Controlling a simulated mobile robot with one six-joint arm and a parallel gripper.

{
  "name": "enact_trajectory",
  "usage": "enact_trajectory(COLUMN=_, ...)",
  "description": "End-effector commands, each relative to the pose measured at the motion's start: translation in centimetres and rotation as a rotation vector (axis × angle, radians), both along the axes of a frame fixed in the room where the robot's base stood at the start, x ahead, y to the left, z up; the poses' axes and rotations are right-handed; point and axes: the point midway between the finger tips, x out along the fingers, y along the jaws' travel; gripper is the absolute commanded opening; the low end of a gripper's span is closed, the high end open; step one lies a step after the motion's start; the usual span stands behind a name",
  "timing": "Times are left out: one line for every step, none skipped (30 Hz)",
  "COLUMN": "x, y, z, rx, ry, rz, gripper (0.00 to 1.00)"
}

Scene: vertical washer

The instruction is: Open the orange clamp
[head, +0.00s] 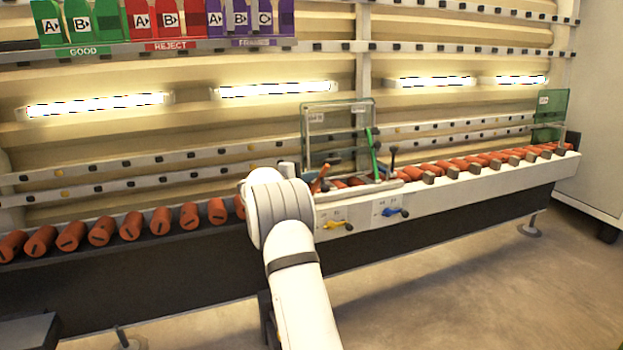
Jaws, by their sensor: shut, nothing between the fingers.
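The orange clamp (320,179) shows as a small tilted orange handle on the machine's front ledge, in front of the clear panel. The white wrist of my arm is just left of it. My gripper (289,168) is mostly hidden behind this wrist; only a small part shows at its upper edge. It is shut and empty, left of the orange handle. I cannot tell whether it touches the handle. The lower part of the clamp is small and partly hidden.
A green lever (373,153) and a dark lever (392,158) stand right of the clamp. A yellow valve (338,225) and a blue valve (395,212) are on the front face below. Orange cylinders (131,226) line the conveyor on both sides. Floor is clear at right.

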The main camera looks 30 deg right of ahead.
Motion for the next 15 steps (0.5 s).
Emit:
enact_trajectory(x=-0.3, y=1.4, z=-2.3, rx=0.020, ry=0.021, rz=-0.013, gripper=0.00)
enact_trajectory(x=-0.3, y=2.0, z=-2.4, rx=0.021, ry=0.020, rz=-0.011, gripper=0.00)
enact_trajectory(x=-0.3, y=2.8, z=-2.5, rx=0.019, ry=0.020, rz=-0.009, gripper=0.00)
enact_trajectory(x=-0.3, y=3.4, z=-2.7, rx=0.019, ry=0.020, rz=-0.008, gripper=0.00)
enact_trajectory(x=-0.2, y=4.0, z=-2.7, rx=0.019, ry=0.019, rz=-0.007, gripper=0.00)
enact_trajectory(x=-0.3, y=4.7, z=-2.8, rx=0.017, ry=0.018, rz=-0.006, gripper=0.00)
enact_trajectory(x=-0.3, y=5.3, z=-2.8, rx=0.016, ry=0.017, rz=-0.006, gripper=0.00)
enact_trajectory(x=-0.3, y=5.8, z=-2.8, rx=0.015, ry=0.016, rz=-0.005, gripper=0.00)
enact_trajectory(x=-0.2, y=6.5, z=-2.9, rx=0.014, ry=0.015, rz=-0.004, gripper=0.00)
enact_trajectory(x=-0.3, y=6.9, z=-2.8, rx=0.013, ry=0.014, rz=-0.003, gripper=0.00)
enact_trajectory(x=-0.3, y=7.3, z=-2.8, rx=0.012, ry=0.013, rz=-0.003, gripper=0.00)
enact_trajectory(x=-0.3, y=7.8, z=-2.8, rx=0.011, ry=0.012, rz=-0.002, gripper=0.00)
enact_trajectory(x=-0.2, y=8.2, z=-2.8, rx=0.010, ry=0.011, rz=-0.002, gripper=0.00)
enact_trajectory(x=-0.3, y=8.4, z=-2.8, rx=0.011, ry=0.010, rz=-0.002, gripper=0.00)
enact_trajectory(x=-0.3, y=8.7, z=-2.8, rx=0.011, ry=0.010, rz=-0.002, gripper=0.00)
